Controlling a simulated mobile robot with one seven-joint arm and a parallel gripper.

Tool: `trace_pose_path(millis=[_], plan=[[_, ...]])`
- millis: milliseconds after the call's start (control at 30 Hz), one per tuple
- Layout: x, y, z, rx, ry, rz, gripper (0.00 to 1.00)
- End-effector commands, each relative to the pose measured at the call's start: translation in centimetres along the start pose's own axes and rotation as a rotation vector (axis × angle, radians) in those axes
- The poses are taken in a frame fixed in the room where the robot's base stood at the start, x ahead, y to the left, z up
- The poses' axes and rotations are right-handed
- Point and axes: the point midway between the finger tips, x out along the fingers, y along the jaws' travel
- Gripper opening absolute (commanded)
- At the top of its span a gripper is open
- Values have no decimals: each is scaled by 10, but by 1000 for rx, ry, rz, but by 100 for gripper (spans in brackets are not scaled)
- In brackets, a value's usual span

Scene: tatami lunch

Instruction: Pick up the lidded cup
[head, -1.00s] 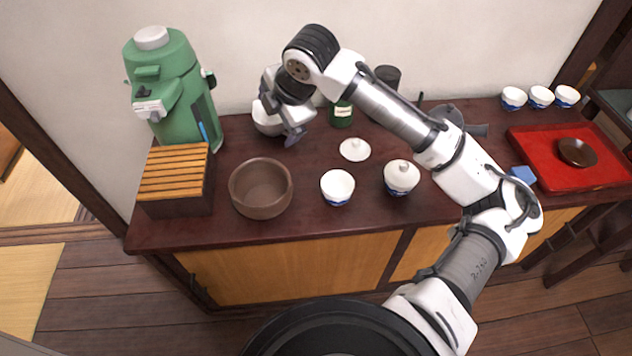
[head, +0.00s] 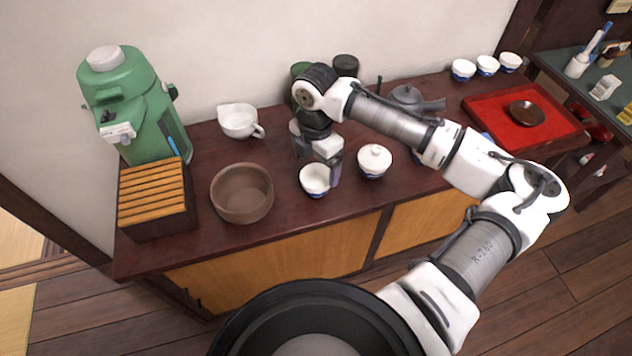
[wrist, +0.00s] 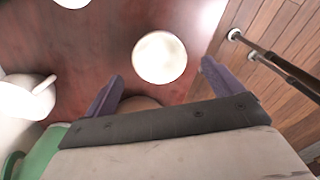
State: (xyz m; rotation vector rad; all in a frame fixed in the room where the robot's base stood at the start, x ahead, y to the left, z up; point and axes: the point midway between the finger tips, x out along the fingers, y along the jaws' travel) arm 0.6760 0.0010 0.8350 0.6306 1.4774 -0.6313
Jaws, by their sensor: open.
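The lidded cup (head: 374,161) is white with a knobbed lid and stands upright on the dark red cabinet top, right of my gripper in the head view. My gripper (head: 319,164) is open and empty, pointing down over the cabinet beside an open white-and-blue cup (head: 313,180), whose right side a finger partly covers. In the wrist view my gripper (wrist: 161,73) shows both fingers apart, with a washed-out white round cup (wrist: 160,57) just beyond them. Another white round thing (wrist: 72,2) is cut off at the top edge; I cannot tell which it is.
A brown bowl (head: 242,194), slatted box (head: 152,199) and green dispenser (head: 132,105) stand left. A white pitcher (head: 238,121) is behind. A grey teapot (head: 408,97), red tray (head: 480,108) and several cups (head: 487,65) are right. Another cup is partly hidden behind my arm.

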Motion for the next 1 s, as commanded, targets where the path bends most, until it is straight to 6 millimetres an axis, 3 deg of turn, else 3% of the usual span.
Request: trace_pose_path(millis=[167, 433, 700, 1000], plan=[[12, 0, 0, 0, 1, -2, 92], [50, 0, 2, 1, 1, -1, 92], [55, 0, 2, 1, 0, 1, 92], [55, 0, 2, 1, 0, 0, 55]])
